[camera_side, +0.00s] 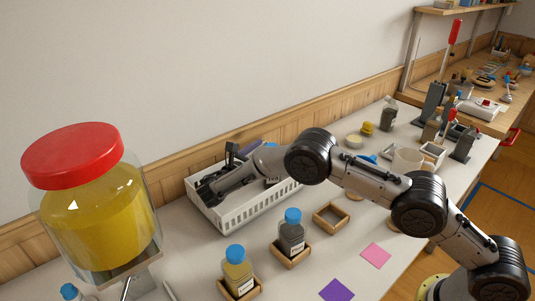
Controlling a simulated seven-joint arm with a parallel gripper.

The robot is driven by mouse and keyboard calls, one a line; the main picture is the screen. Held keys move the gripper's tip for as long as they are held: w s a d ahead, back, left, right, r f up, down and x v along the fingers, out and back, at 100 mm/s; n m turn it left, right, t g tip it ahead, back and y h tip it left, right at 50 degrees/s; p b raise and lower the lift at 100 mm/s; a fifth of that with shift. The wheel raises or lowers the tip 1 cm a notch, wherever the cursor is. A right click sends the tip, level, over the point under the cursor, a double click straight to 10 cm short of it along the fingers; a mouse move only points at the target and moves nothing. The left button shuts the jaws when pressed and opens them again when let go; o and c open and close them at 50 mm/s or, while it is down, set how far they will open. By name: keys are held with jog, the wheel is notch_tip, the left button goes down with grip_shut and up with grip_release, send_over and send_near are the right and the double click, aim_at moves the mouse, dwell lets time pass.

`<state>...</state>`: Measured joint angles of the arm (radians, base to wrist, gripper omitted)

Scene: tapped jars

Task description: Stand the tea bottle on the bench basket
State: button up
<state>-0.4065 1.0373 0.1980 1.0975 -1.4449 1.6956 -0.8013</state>
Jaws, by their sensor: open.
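The bench basket (247,218) is a white slotted basket near the wall. My gripper (206,190) is over its left part, jaws open; whether anything stands between the jaws cannot be made out. Which bottle is the tea bottle is not clear, as the labels are too small to read. A blue-capped bottle of yellow liquid (238,272) stands upright in a wooden holder at the front. A blue-capped bottle with dark grey contents (291,236) stands upright in another holder. My arm partly hides the basket's inside, where something bluish shows.
A large red-lidded jar of yellow liquid (98,210) stands on the left, with a blue cap (69,291) below it. An empty wooden holder (331,218), a purple square (337,290) and a pink square (375,255) lie in front. Cluttered items stand at right.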

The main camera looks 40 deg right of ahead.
jog(key=shift+r, duration=1.4)
jog(key=v, duration=1.4)
jog(key=shift+d+r, duration=0.1)
jog(key=shift+d, duration=0.1)
